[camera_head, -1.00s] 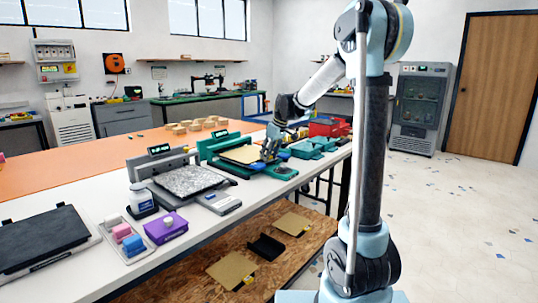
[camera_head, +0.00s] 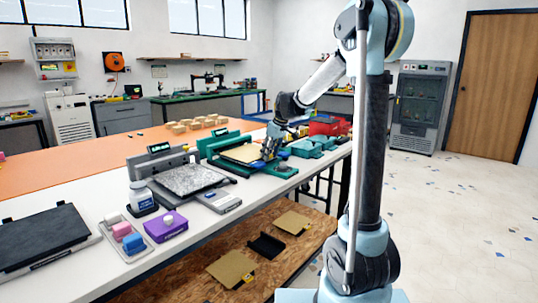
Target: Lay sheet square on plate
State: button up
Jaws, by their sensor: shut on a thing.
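A tan sheet (camera_head: 245,153) lies flat, or nearly so, over the bed of the teal-green printer (camera_head: 208,145). The bed plate under it is mostly covered, and I cannot tell how squarely the sheet's edges match it. My gripper (camera_head: 268,155) is at the sheet's right edge, pointing down, and shut on the sheet there. The fingertips are small and partly hidden by the gripper body. A grey printer (camera_head: 160,160) to the left bears a speckled grey plate (camera_head: 190,179).
Two tan sheets with yellow tags (camera_head: 231,269) and a black tray (camera_head: 266,246) lie on the lower shelf. A white bottle (camera_head: 140,197), a purple box (camera_head: 166,226) and a small scale (camera_head: 218,200) stand nearer. Teal trays (camera_head: 307,148) and a red bin (camera_head: 328,127) are to the right.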

jog(key=shift+f, duration=0.15)
jog(key=o, duration=1.3)
jog(key=v, duration=1.2)
jog(key=s+d+f+m+h, duration=0.1)
jog(key=s+d+f+m, duration=0.1)
jog(key=s+d+f, duration=0.5)
jog(key=s+d+m+h, duration=0.1)
jog(key=s+d+m, duration=0.35)
jog(key=s, duration=0.75)
jog(key=s+d+f+m, duration=0.1)
jog(key=s+d+f, duration=0.2)
jog(key=s+f, duration=0.2)
jog(key=s+d+f+m+h, duration=0.1)
jog(key=s+d+f, duration=0.2)
jog(key=s+f, duration=0.2)
jog(key=s+d+f+m, duration=0.1)
jog(key=s+d+f, duration=0.1)
jog(key=s+f, duration=0.4)
jog(key=s, duration=0.2)
jog(key=shift+s+d+m+g, duration=0.3)
jog(key=shift+d+m, duration=0.05)
jog(key=shift+d, duration=0.05)
